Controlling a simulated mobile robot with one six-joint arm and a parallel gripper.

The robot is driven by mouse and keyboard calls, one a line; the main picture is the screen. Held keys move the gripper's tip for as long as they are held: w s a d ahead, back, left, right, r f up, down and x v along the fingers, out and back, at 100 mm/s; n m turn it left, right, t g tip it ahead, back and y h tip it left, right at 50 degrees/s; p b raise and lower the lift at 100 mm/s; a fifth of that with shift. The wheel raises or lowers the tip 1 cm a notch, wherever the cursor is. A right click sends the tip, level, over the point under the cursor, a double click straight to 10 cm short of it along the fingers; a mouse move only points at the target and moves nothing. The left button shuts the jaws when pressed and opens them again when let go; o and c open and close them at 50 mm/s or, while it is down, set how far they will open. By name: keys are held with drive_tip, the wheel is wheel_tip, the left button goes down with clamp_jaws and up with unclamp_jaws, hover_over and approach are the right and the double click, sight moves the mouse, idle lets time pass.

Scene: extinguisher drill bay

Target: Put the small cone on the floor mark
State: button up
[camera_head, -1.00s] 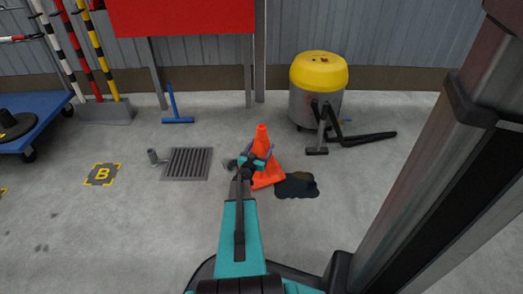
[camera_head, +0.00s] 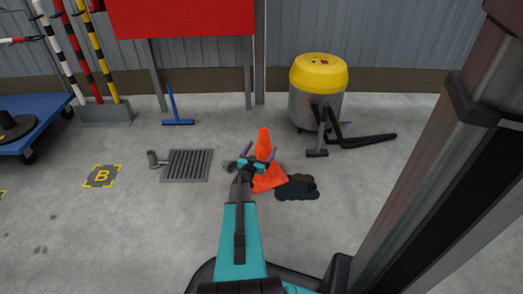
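The small orange cone (camera_head: 264,141) stands upright on the concrete floor in the middle of the head view. My gripper (camera_head: 259,152) is at the cone, with its two thin fingers spread apart and the cone showing between and behind them. I cannot tell whether either finger touches the cone. My gripper and wrist hide part of its lower left side. A floor mark (camera_head: 102,175) with yellow corners and a letter B lies to the left. A sliver of another yellow mark (camera_head: 3,190) shows at the left edge.
A drain grate (camera_head: 187,165) lies between cone and B mark. A yellow-topped vacuum (camera_head: 319,80), a blue squeegee (camera_head: 176,118) and a blue trolley (camera_head: 42,118) stand farther back. The floor around the B mark is clear.

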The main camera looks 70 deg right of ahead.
drive_tip(key=a+p, duration=0.3)
drive_tip(key=a, duration=0.9)
drive_tip(key=shift+w+p, duration=0.15)
drive_tip(key=shift+p, duration=0.25)
